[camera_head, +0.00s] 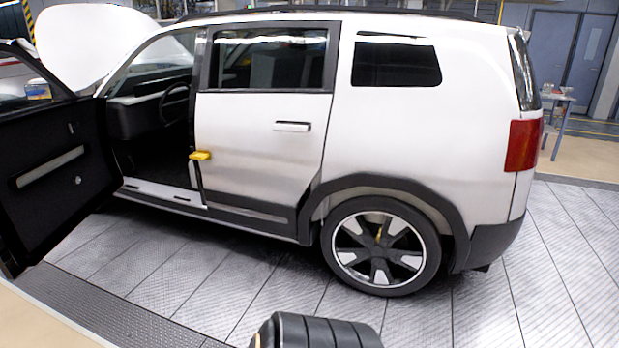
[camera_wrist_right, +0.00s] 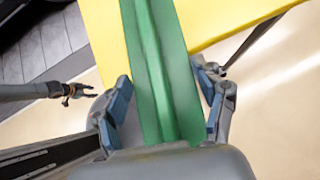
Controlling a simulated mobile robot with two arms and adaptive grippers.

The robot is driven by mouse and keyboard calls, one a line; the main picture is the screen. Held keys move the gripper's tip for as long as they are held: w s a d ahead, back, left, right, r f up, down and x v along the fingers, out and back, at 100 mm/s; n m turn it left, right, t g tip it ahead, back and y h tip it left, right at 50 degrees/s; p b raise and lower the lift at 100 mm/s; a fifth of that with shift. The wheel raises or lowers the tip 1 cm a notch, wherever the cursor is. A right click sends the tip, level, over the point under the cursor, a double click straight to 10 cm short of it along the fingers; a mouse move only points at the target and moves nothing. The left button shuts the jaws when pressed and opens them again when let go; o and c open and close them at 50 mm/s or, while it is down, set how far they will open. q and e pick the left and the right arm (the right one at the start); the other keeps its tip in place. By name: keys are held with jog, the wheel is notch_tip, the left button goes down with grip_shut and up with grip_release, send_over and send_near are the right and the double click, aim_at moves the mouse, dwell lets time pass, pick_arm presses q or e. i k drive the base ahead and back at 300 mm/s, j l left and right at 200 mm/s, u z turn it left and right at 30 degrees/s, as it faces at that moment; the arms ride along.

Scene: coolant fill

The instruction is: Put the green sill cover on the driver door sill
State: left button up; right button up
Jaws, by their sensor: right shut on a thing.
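The green sill cover (camera_wrist_right: 155,65) is a long ridged strip in the right wrist view. My right gripper (camera_wrist_right: 166,105) is shut on it, one blue-padded finger along each side. The strip runs up past the top edge of the view, over a yellow surface (camera_wrist_right: 215,18); I cannot tell whether they touch. The driver door sill (camera_head: 165,193) shows in the head view as a pale strip below the open doorway. A small grey gripper, probably my left one (camera_wrist_right: 72,92), shows at the left of the wrist view, too small to read its jaws. Neither gripper shows in the head view.
The white car (camera_head: 260,150) stands side-on. Its driver door (camera_head: 50,165) is swung open at the left. A yellow piece (camera_head: 200,155) sits on the pillar edge by the doorway.

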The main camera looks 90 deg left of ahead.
aim_at(168, 191)
jog(key=j+u, duration=0.1)
jog(key=u, duration=0.35)
jog(key=j+u, duration=0.15)
jog(key=u, duration=0.25)
jog(key=j+u, duration=0.15)
jog(key=u, duration=0.3)
jog(key=j+u, duration=0.15)
jog(key=u, duration=0.25)
jog(key=i+j+u, duration=0.15)
jog(key=j+u, duration=0.3)
jog(key=i+j+u, duration=0.3)
jog(key=j+u, duration=0.2)
jog(key=i+j+u, duration=0.3)
jog(key=j+u, duration=0.15)
jog(key=i+j+u, duration=0.3)
jog(key=u, duration=0.2)
jog(key=i+u, duration=0.45)
jog(key=i, duration=1.55)
jog(key=j, duration=0.1)
